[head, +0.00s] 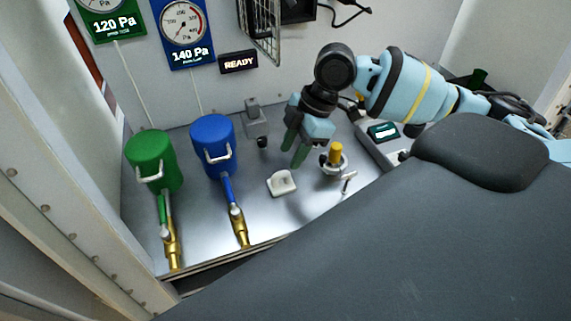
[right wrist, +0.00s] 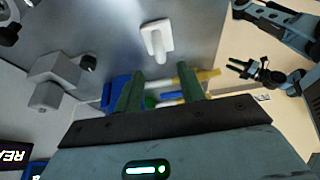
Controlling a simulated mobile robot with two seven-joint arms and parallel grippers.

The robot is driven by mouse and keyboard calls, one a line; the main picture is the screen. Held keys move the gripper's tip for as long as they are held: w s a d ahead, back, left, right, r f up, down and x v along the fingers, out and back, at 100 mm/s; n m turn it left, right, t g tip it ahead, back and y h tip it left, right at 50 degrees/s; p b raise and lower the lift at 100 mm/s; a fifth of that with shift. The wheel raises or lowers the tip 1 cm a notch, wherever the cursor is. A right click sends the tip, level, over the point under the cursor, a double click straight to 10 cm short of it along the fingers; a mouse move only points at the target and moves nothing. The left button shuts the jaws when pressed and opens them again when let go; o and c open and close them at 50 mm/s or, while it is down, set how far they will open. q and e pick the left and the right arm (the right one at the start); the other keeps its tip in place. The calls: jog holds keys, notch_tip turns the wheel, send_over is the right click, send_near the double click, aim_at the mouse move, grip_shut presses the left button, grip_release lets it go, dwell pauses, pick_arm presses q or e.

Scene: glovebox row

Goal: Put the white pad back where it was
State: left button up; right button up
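The white pad (head: 282,183) lies on the metal deck, between the blue canister and the yellow-topped part. In the right wrist view the white pad (right wrist: 157,38) shows beyond the fingertips, with a raised tab or handle. My right gripper (head: 295,150) is open and empty, above and a little behind the pad, fingers pointing down. Its two green fingers (right wrist: 160,85) stand apart, with nothing between them. My left gripper (right wrist: 238,68) shows small at the right of the right wrist view, open and apart from the pad. It is outside the head view.
A green canister (head: 153,160) and a blue canister (head: 213,147), with brass-ended pipes, stand left. A yellow-topped part (head: 335,157) and a small metal T-piece (head: 347,182) lie right of the pad. A grey fixture (head: 256,120) stands behind. Deck in front of the pad is clear.

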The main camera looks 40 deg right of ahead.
jog(key=v, duration=0.5)
dwell(0.8)
jog(key=shift+c, duration=0.5)
